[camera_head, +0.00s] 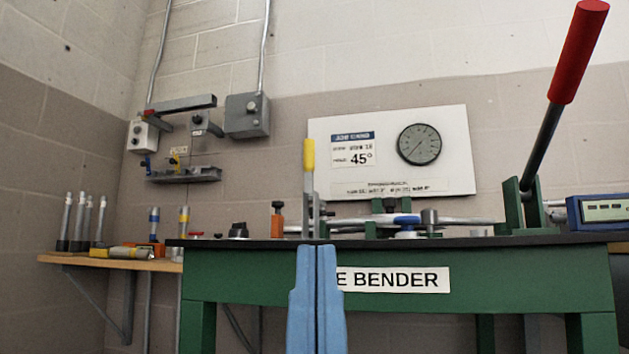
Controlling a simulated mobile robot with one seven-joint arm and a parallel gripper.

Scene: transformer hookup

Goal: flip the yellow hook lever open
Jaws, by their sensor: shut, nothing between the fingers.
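A lever with a yellow grip (309,155) stands upright at the bender on the green table, left of the white gauge board. Its grey lower part runs down to the table top. My gripper (316,247) has two blue fingers that point up in the middle of the view. They are shut together and hold nothing. The fingertips show just below the lever's foot, in front of the table's front edge. I cannot tell how far the lever is behind them. A smaller yellow piece (175,159) shows on the wall fixture at the left.
A long red-handled lever (578,52) leans up at the right. An orange piece (277,222) stands left of the yellow-gripped lever. The green table (245,290) bears a "BENDER" label, partly covered by my fingers. A wooden shelf (75,260) with several cylinders is at the left.

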